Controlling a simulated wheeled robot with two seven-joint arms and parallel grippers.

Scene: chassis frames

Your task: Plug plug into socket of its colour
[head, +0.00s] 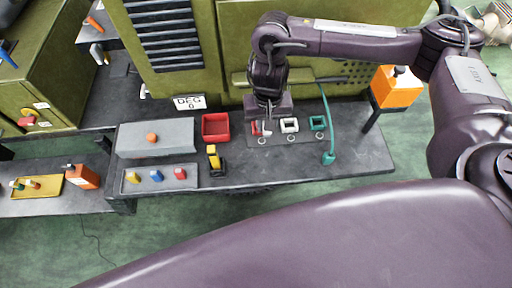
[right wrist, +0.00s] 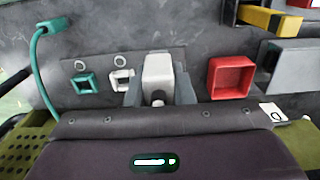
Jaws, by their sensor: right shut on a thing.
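My right gripper (head: 265,120) points down at the left end of the socket row and is shut on a white plug (right wrist: 158,72). In the head view a bit of the plug shows beside the red socket (head: 254,128), which is partly hidden by the gripper. The white socket (head: 289,125) is just to the right, apart from the plug and empty. The teal socket (head: 317,123) is further right, also empty. A teal plug (head: 328,158) on a teal cord lies at the table's front. My left gripper is not in view.
A red open bin (head: 216,127) stands left of the sockets, with a yellow and black item (head: 214,158) in front. A grey tray (head: 132,187) holds small coloured blocks. An orange box (head: 397,88) is at the right. A green cabinet rises behind.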

